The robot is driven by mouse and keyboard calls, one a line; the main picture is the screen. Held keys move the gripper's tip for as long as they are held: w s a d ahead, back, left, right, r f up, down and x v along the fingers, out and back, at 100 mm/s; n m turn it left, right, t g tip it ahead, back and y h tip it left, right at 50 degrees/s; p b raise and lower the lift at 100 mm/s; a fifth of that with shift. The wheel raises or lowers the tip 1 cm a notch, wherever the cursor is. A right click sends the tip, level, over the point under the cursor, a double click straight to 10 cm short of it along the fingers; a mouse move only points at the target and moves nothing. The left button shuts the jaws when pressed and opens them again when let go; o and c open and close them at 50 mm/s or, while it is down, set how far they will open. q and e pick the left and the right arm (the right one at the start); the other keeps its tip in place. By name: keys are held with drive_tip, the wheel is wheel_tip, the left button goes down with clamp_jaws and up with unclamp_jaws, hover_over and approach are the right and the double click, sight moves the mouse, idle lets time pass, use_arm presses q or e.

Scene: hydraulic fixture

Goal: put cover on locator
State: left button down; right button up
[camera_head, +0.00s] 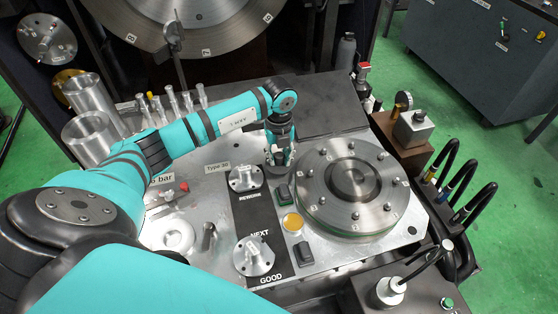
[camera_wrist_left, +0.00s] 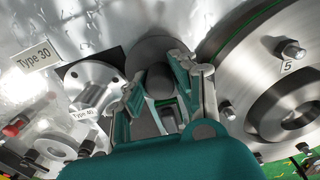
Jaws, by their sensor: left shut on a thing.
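My left gripper (camera_head: 279,152) is at the back of the metal plate, pointing down beside the large round flange. In the left wrist view, its two fingers (camera_wrist_left: 163,92) are on either side of the dark knob of a grey round piece, which looks like the cover (camera_wrist_left: 152,48). The fingers partly hide it, and I cannot tell whether it touches the plate. A silver flanged fitting with a raised hub (camera_head: 246,178), possibly the locator, stands just left of the gripper and also shows in the left wrist view (camera_wrist_left: 90,80). A similar fitting (camera_head: 254,256) stands nearer, by the NEXT and GOOD labels. My right gripper is out of view.
The large bolted flange (camera_head: 351,184) fills the plate's right side. Dark green-topped blocks (camera_head: 284,194) and a yellow button (camera_head: 293,222) lie between it and the fittings. Metal cylinders (camera_head: 90,97) stand at the back left. Black hoses (camera_head: 470,205) rise at the right.

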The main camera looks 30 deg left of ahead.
use_arm(q)
drive_tip(key=shift+r+p, duration=0.9)
drive_tip(key=shift+r, duration=0.45)
